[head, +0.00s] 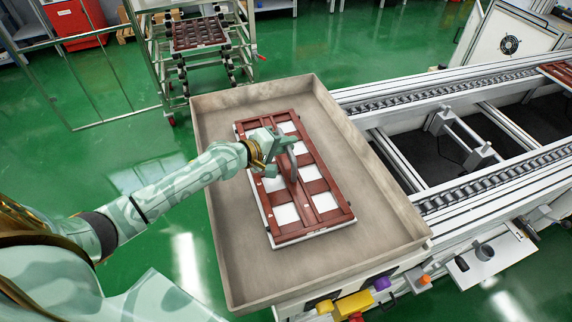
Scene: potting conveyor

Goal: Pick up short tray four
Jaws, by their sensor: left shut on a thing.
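A reddish-brown tray (318,187) with several square openings lies in a large grey-beige bin (232,255). White shows through the openings, and a white edge shows under the tray's near left side. My left gripper (291,178) reaches in from the left over the middle of the tray. It is shut on the tray's central bar; the hand hides part of that bar and some openings. I see no clear gap between tray and bin floor. No number can be read on the tray. My right gripper is out of view.
A wheeled metal rack (158,62) behind the bin holds a similar dark tray (199,33). A conveyor (440,97) runs to the right, with another brown tray (560,72) at its far end. Small coloured parts (354,304) sit by the bin's near edge. Green floor is open at left.

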